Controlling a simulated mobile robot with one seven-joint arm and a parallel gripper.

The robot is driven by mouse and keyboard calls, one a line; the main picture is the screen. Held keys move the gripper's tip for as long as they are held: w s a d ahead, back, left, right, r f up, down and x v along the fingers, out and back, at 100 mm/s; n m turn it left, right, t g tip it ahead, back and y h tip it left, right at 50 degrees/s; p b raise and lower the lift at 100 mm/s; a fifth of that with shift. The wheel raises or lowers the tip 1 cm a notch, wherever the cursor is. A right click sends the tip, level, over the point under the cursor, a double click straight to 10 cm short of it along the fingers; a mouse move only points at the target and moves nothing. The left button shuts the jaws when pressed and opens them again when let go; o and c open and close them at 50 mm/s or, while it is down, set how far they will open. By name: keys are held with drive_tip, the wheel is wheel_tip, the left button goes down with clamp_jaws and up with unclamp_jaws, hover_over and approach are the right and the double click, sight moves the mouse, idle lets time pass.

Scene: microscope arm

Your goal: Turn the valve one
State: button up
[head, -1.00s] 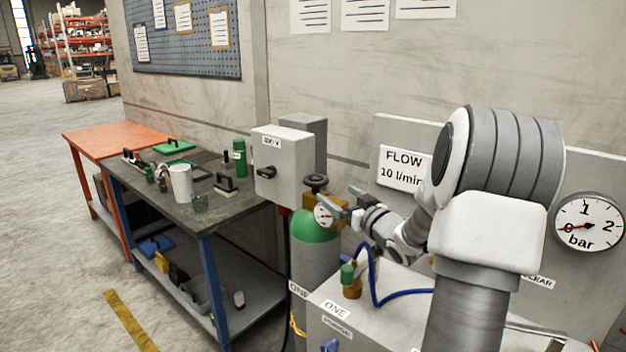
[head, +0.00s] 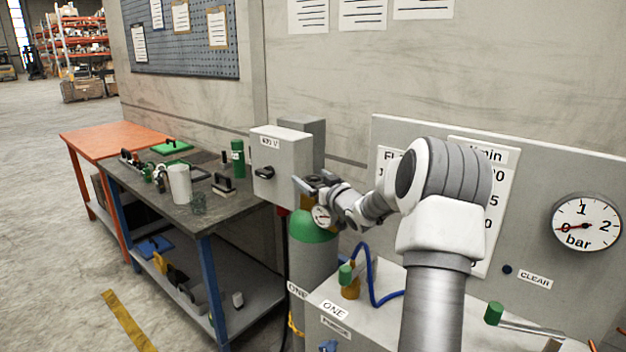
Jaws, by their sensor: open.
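A gas cylinder (head: 314,258) with a green shoulder and grey body stands between the workbench and the grey panel unit. A ONE label (head: 297,290) is beside its lower part. A small round gauge (head: 321,216) sits at its top. My gripper (head: 309,183) is open at the cylinder's top, where the black handwheel was visible before. The gripper and wrist now hide most or all of that wheel, and I cannot tell whether the fingers touch it. A brass fitting with a green knob (head: 346,275) stands on the panel unit near another ONE label (head: 334,310).
A grey electrical box (head: 281,165) with a black switch is on the wall just left of my gripper. A blue hose (head: 371,290) loops over the panel unit. A large bar gauge (head: 586,222) reads near 0. The workbench (head: 190,212) holds mugs and tools.

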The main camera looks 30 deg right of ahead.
drive_tip(key=c, duration=1.1)
drive_tip(key=shift+r+y+p, duration=0.1)
drive_tip(key=shift+y+p, duration=0.2)
drive_tip(key=shift+p, duration=0.3)
drive_tip(key=shift+r+n+y+p, duration=0.1)
drive_tip(key=shift+n+y+p, duration=0.5)
drive_tip(key=shift+p, duration=0.3)
drive_tip(key=shift+n+y+p, duration=0.6)
drive_tip(key=shift+y+p, duration=0.4)
drive_tip(key=shift+p, duration=0.05)
drive_tip(key=shift+a+f+n+g+y+p, duration=0.15)
drive_tip(key=shift+n+g+y+p, duration=0.3)
drive_tip(key=shift+n+y+p, duration=0.55)
drive_tip(key=shift+f+n+g+y+p, duration=0.1)
drive_tip(key=shift+n+g+y+p, duration=0.45)
drive_tip(key=shift+y, duration=0.75)
drive_tip(key=shift+n+y, duration=0.25)
drive_tip(key=shift+y, duration=0.05)
